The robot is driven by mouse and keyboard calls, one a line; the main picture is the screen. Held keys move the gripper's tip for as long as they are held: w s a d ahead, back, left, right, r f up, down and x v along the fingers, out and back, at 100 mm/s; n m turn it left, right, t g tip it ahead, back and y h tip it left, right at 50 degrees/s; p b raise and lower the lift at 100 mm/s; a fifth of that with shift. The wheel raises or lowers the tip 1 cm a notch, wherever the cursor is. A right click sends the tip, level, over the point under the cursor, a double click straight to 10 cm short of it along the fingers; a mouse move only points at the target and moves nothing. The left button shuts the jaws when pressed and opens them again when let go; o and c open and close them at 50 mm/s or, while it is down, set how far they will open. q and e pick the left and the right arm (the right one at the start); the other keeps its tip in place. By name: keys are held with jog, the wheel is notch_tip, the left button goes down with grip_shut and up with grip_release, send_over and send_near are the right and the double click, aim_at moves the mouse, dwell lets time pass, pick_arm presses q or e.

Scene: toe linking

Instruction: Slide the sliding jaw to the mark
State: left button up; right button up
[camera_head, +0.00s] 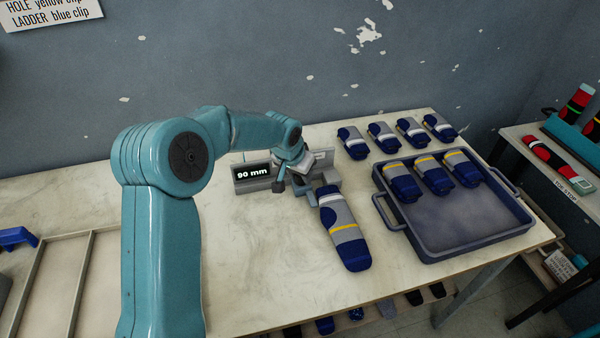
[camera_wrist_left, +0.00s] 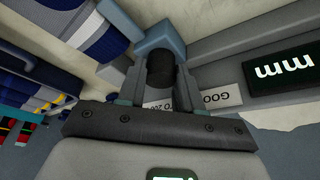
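The measuring gauge (camera_head: 252,184) lies on the table with a display reading 90 mm; the display also shows in the left wrist view (camera_wrist_left: 285,74), cut off. Its blue-grey sliding jaw (camera_wrist_left: 160,38) has a black knob (camera_wrist_left: 160,68). My left gripper (camera_wrist_left: 160,82) has one finger on each side of the knob, close against it, and appears shut on it. In the head view the left gripper (camera_head: 292,172) is over the gauge, partly hidden by its own wrist. A grey and blue sock (camera_head: 342,228) lies with one end at the jaws. I cannot make out the mark.
A side table (camera_head: 560,165) with red and black socks is at far right. The table front is clear.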

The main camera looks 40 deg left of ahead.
pick_arm(q)
grip_shut()
jog(key=w+d, duration=0.2)
jog(key=w, duration=0.1)
jog(key=shift+w+d+r, duration=0.1)
jog(key=shift+w+d, duration=0.05)
jog(key=shift+d, duration=0.25)
jog(key=shift+o, duration=1.6)
grip_release()
jog(key=o, duration=0.3)
jog(key=shift+w+d, duration=0.1)
